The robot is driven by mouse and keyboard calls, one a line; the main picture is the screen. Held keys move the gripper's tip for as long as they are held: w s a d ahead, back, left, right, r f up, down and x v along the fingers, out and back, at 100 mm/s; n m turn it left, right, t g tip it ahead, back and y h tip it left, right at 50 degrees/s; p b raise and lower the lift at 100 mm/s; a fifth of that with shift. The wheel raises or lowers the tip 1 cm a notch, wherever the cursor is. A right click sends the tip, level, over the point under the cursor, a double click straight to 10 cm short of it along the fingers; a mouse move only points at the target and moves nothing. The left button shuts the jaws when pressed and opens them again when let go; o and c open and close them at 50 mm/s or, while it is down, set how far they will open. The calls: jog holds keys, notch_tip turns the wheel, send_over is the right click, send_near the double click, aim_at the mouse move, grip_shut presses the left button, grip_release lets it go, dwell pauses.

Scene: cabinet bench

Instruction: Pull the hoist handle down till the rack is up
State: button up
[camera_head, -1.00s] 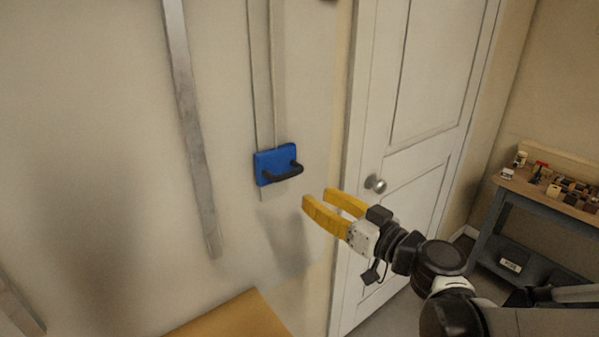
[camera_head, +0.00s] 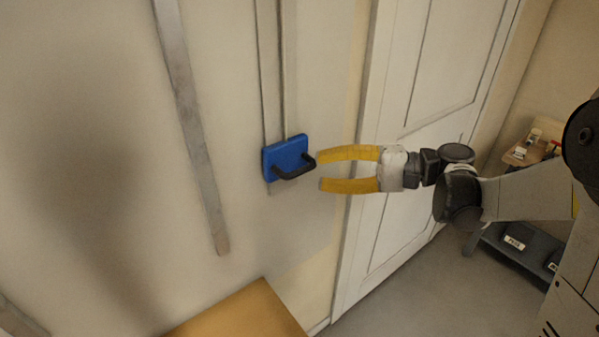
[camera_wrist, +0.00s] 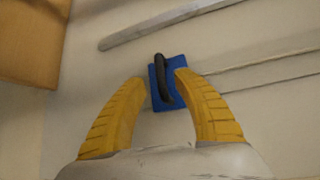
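The hoist handle is a black bar (camera_head: 294,170) on a blue plate (camera_head: 272,163), set on a vertical rail on the wall in the head view. My gripper (camera_head: 320,170), with yellow fingers, is open just to the right of the handle. The upper fingertip is close to the handle's right end; I cannot tell whether they touch. In the wrist view the black handle (camera_wrist: 162,78) and blue plate (camera_wrist: 176,66) lie ahead, between the tips of the open fingers (camera_wrist: 160,85). The rack is not in view.
A grey metal strip (camera_head: 190,120) runs down the wall left of the rail. A wooden surface (camera_head: 240,315) is below. The wall around the handle is clear.

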aim_at(306, 171)
jog(key=x, duration=0.5)
jog(key=shift+w+a+b, duration=0.1)
jog(key=shift+a+b, duration=0.05)
jog(key=shift+b, duration=0.25)
grip_shut()
